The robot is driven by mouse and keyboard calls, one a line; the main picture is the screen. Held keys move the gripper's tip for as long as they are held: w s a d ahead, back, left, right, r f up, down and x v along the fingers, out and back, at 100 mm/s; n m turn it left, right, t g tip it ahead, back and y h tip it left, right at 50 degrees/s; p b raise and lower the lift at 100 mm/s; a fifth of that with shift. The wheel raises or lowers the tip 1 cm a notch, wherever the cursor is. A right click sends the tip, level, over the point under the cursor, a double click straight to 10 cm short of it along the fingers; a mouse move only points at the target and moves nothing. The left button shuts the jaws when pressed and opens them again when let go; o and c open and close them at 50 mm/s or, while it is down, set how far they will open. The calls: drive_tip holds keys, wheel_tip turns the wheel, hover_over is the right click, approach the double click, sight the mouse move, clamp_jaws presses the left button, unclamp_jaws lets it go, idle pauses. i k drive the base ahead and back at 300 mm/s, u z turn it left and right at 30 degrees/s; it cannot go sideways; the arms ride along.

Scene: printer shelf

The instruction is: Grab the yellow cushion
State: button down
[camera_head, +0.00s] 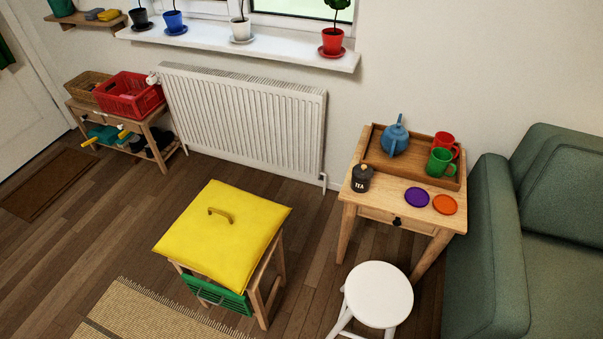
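The yellow cushion (208,248) lies flat on top of a wooden stool (260,302) in the lower middle of the head view. It is square, and a small dark-yellow handle (221,214) stands up from its top. Something green and slatted (219,299) shows under the cushion at the stool's front. Nothing covers the cushion's top. My gripper is not in view.
A white round stool (378,294) and a wooden side table (408,205) stand to the right, beside a green sofa (485,250). A radiator (245,120) is behind. A woven rug (150,312) lies at the front left. Open floor (110,225) is left of the cushion.

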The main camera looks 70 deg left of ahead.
sight(224, 235)
drive_tip(key=u, duration=3.6)
drive_tip(key=k, duration=0.35)
drive_tip(key=u, duration=1.15)
drive_tip(key=i, duration=1.45)
drive_tip(key=z, duration=1.35)
drive_tip(key=i, duration=0.85)
drive_tip(key=z, duration=0.95)
